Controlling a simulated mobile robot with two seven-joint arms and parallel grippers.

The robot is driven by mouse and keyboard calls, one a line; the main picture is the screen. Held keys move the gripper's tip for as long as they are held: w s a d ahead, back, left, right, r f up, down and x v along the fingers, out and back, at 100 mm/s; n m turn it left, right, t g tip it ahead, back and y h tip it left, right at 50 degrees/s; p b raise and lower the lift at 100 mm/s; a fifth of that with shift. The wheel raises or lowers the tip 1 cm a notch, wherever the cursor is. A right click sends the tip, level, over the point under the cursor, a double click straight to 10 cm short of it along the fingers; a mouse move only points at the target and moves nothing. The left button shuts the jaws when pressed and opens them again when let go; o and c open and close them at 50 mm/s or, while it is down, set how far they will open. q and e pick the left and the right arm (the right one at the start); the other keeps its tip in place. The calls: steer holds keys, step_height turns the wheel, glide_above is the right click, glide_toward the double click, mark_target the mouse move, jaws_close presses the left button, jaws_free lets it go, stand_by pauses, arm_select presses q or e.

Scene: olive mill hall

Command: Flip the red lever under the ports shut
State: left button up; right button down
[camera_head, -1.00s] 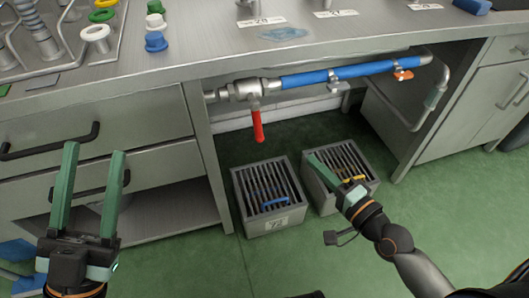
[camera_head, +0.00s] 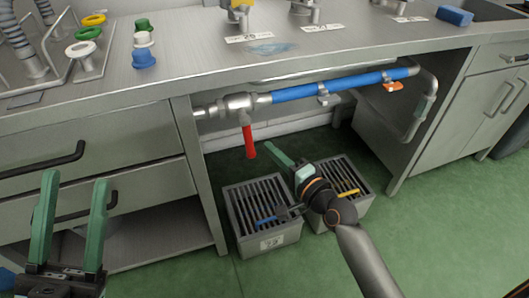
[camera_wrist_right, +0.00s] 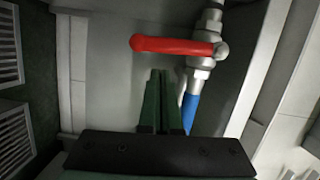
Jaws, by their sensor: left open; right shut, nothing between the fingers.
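The red lever (camera_head: 249,141) hangs down from a metal valve (camera_head: 238,103) on the pipe under the bench top, at right angles to the blue pipe (camera_head: 335,84). In the right wrist view the lever (camera_wrist_right: 172,46) lies across the picture, beyond my fingertips. My right gripper (camera_head: 277,151) is shut and empty, just right of the lever's lower end and apart from it as far as I can tell; its fingers also show in the right wrist view (camera_wrist_right: 161,72). My left gripper (camera_head: 74,185) is open and empty in front of the drawers.
Two slatted grey crates, left (camera_head: 276,240) and right (camera_head: 329,225), stand on the green floor below the pipe. An orange-handled valve (camera_head: 392,87) sits further right on the pipe. The bench edge (camera_head: 300,61) overhangs, and a cabinet side (camera_head: 199,170) bounds the space at left.

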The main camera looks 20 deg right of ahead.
mark_target(251, 146)
steer(key=shift+w+a+f, duration=0.1)
steer(key=shift+w+a, duration=0.15)
steer(key=shift+a, duration=0.25)
steer(key=shift+w+a, duration=0.25)
steer(key=shift+a, duration=0.25)
steer(key=shift+a, duration=0.1)
steer(key=shift+w+a+f+m, duration=0.1)
steer(key=shift+a+m, duration=0.55)
steer(key=shift+m, duration=0.05)
steer(key=shift+t, duration=0.3)
steer(key=shift+a, duration=0.1)
